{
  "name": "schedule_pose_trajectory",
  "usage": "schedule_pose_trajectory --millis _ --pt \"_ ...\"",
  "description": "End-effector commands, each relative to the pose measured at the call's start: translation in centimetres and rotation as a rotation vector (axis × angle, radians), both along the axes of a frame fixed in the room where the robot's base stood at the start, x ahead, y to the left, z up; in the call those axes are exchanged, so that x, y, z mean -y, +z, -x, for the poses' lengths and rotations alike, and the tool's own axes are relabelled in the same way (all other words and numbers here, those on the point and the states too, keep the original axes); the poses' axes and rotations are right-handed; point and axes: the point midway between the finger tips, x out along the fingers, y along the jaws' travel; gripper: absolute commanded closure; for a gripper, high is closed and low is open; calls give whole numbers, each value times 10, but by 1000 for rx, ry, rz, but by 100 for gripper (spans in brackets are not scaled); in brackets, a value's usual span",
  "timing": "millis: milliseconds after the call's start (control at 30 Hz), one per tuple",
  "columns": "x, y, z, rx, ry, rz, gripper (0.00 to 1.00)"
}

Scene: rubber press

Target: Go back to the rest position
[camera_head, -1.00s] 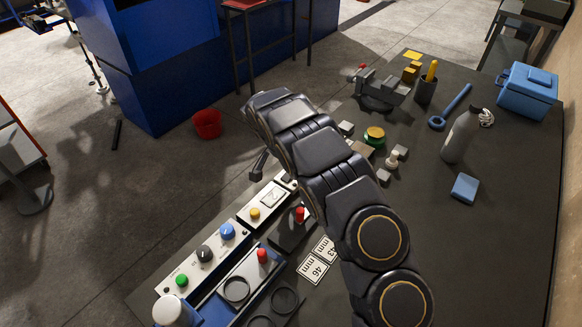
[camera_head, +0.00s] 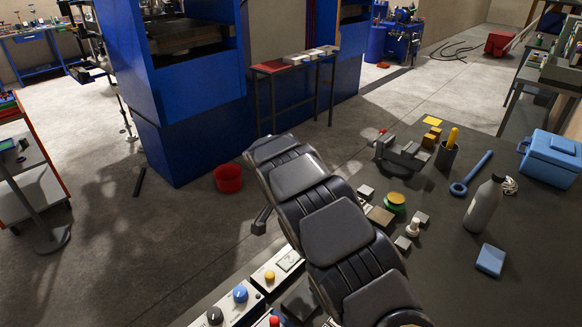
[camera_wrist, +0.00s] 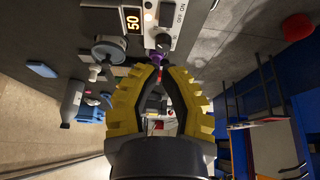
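My dark grey jointed arm (camera_head: 337,232) rises from the bottom of the head view, reaching up and left above the bench's left edge. My gripper (camera_wrist: 162,68) shows in the wrist view with two yellow fingers and black inner pads. The fingertips lean close together; whether they touch is unclear. I see nothing clearly held. A purple knob (camera_wrist: 158,58) appears just beyond the tips, and I cannot tell how far off it is.
The bench (camera_head: 440,285) carries a vise (camera_head: 398,155), a grey bottle (camera_head: 484,208), a blue box (camera_head: 551,160), a blue block (camera_head: 490,260) and a control panel (camera_head: 255,290). A red bucket (camera_head: 228,178) stands on the floor near the blue press (camera_head: 195,130).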

Motion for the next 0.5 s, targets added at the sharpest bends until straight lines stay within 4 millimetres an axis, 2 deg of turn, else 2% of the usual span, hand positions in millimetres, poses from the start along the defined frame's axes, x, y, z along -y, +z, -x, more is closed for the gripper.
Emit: schedule_pose_trajectory --millis 167,267,367,500 --pt "11 12 8 -16 3 17 100" --pt "31 37 25 -46 15 41 100" --pt "56 66 57 -106 38 63 100" --pt "82 102 114 -205 89 61 100"
